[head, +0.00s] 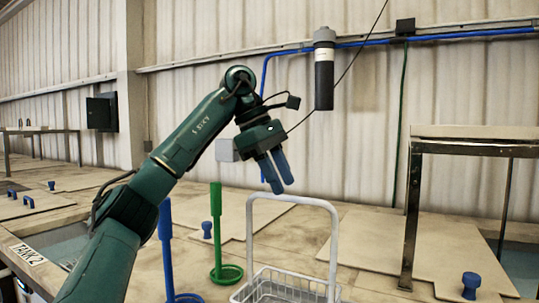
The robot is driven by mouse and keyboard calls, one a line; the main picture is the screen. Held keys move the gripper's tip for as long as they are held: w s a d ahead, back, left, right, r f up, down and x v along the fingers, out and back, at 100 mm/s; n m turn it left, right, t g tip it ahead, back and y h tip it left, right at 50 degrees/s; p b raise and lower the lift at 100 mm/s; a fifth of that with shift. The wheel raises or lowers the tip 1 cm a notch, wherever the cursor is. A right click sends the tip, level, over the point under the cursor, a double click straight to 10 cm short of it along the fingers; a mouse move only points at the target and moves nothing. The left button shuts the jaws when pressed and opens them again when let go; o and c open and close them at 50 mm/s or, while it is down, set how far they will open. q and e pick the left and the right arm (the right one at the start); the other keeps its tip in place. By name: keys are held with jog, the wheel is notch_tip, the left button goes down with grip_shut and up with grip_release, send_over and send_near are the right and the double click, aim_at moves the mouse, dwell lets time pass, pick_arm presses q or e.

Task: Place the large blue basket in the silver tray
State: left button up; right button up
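A blue upright rod (166,245) with a round blue base stands on the bench at lower left of centre. Its base is cut by the bottom edge, and I cannot tell whether it is the large blue basket. I see no silver tray for certain. My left gripper (282,188) has two blue fingers pointing down, close together, in the air above a white wire basket (290,279) with a tall handle. Nothing shows between the fingers, but the angle hides whether they are apart. My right gripper is out of view.
A green upright rod (216,235) with a ring base stands between the blue rod and the wire basket. A tank opening labelled TANK 2 (29,254) is at left. A metal frame (411,210) stands at right. Flat lids with blue knobs (471,285) cover the bench.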

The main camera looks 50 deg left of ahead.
pick_arm(q)
jog(key=shift+v, duration=2.55)
jog(key=shift+f, duration=0.1)
